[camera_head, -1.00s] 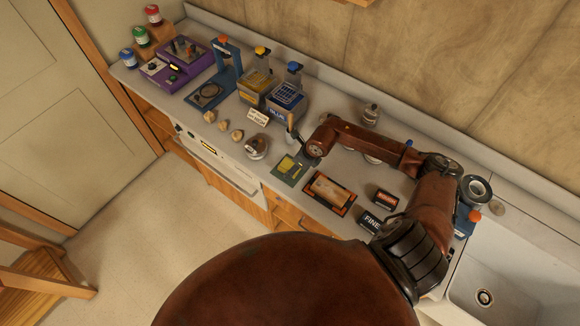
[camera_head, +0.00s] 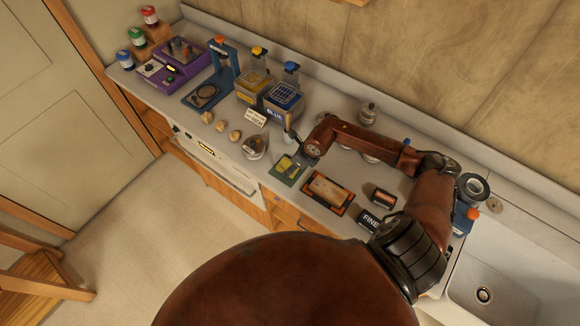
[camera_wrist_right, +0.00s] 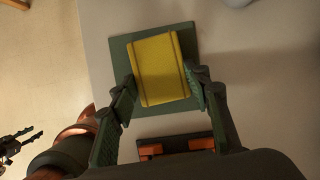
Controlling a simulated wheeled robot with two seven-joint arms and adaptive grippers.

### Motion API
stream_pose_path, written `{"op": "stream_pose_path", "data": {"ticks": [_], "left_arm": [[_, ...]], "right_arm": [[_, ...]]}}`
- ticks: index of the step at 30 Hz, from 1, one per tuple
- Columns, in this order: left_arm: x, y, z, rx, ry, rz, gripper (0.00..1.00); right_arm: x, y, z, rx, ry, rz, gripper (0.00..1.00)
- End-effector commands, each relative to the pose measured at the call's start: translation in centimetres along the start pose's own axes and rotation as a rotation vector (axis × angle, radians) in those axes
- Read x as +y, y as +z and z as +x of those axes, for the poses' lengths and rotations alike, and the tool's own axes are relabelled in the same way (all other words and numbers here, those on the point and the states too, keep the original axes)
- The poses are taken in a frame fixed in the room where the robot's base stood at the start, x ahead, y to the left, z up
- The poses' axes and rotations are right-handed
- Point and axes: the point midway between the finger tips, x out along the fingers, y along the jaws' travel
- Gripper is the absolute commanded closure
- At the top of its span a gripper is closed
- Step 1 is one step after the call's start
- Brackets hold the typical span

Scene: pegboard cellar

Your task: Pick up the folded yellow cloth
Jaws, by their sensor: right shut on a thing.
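The folded yellow cloth (camera_head: 287,164) lies on a dark green mat (camera_head: 278,174) near the counter's front edge. In the right wrist view the cloth (camera_wrist_right: 160,68) is a yellow rectangle with darker stripes along two edges, above the green mat (camera_wrist_right: 118,50). My right gripper (camera_wrist_right: 159,76) is shut on the cloth, one finger against each side. In the head view this gripper (camera_head: 298,158) is small and partly hides the cloth. I see no clear gap between cloth and mat. My left gripper (camera_wrist_right: 22,140) shows small and dark at the wrist view's left edge; its jaw state is unclear.
An orange-edged tray with a tan block (camera_head: 327,189) sits just right of the mat. A black FINE box (camera_head: 370,221), a small pot (camera_head: 254,147) and blue and yellow bins (camera_head: 284,98) stand nearby. The sink (camera_head: 490,285) is at right.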

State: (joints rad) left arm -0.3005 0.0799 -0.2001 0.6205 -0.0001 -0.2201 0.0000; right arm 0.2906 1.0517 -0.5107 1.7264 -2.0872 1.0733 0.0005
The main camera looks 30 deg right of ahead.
Motion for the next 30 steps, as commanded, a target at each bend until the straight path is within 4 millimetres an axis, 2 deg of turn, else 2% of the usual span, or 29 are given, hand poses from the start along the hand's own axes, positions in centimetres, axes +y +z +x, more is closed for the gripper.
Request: {"op": "stream_pose_path", "data": {"ticks": [5, 10, 18, 24, 30], "left_arm": [[0.0, 0.0, 0.4, 0.0, 0.0, 0.0, 0.6], [0.0, 0.2, 1.3, -0.001, 0.0, 0.0, 0.6], [0.1, 0.2, 2.2, -0.001, 0.0, 0.001, 0.6], [0.1, 0.4, 3.1, -0.003, 0.0, 0.001, 0.6], [0.1, 0.6, 3.6, -0.005, 0.0, 0.001, 0.6]], "right_arm": [[-0.1, 0.4, -0.9, -0.002, -0.003, -0.002, 0.72], [0.1, 1.2, -3.1, -0.002, -0.002, -0.004, 0.72], [4.2, 0.2, -9.9, -0.001, -0.003, -0.008, 0.72], [7.9, -1.9, -12.8, 0.0, 0.0, -0.005, 0.72], [10.0, -3.0, -14.7, -0.001, -0.001, -0.003, 0.72]]}}
